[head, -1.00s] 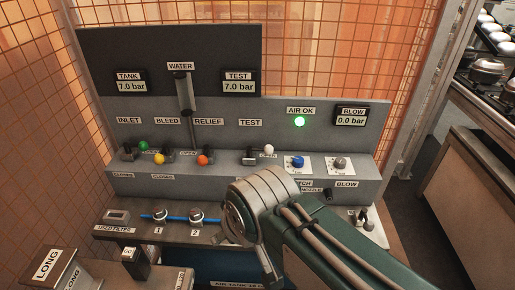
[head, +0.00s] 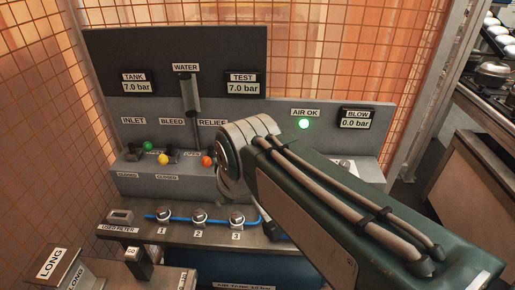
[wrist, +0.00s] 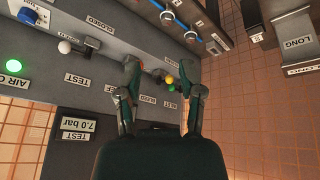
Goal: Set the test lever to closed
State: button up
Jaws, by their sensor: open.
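The test lever (wrist: 64,47) has a white ball knob and a dark base; it stands at the upper left in the wrist view, beside the TEST label (wrist: 76,79). Its knob points to the AIR OK side. In the head view my arm hides it. My gripper (wrist: 163,76) is open and empty in the wrist view, with the test lever outside its fingers, off to the left. The yellow knob (wrist: 169,79) and green knob (wrist: 172,89) show beyond the fingers, between them. The test display (head: 243,83) reads 7.0 bar.
The green (head: 148,146), yellow (head: 163,159) and orange (head: 206,161) knobs stand along the panel left of my arm. A blue hose with numbered fittings (head: 200,216) runs along the bench below. The AIR OK lamp (head: 304,124) glows green.

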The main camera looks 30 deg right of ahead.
jog(key=w+d+r+n+g, duration=0.1)
jog(key=w+d+n, duration=0.1)
jog(key=w+d, duration=0.35)
jog(key=w+d+r+n+g, duration=0.1)
jog(key=w+d+n, duration=0.15)
jog(key=w, duration=0.55)
jog(key=w+d+f+n+g, duration=0.1)
jog(key=w+d+f+n, duration=0.4)
jog(key=w+d, duration=0.6)
jog(key=shift+m+h, duration=0.35)
jog(key=shift+h, duration=0.05)
jog(key=x, duration=0.7)
jog(key=s+d+x, duration=0.1)
jog(key=x, duration=0.2)
jog(key=shift+f, duration=0.45)
jog(key=shift+c, duration=0.3)
grip_shut()
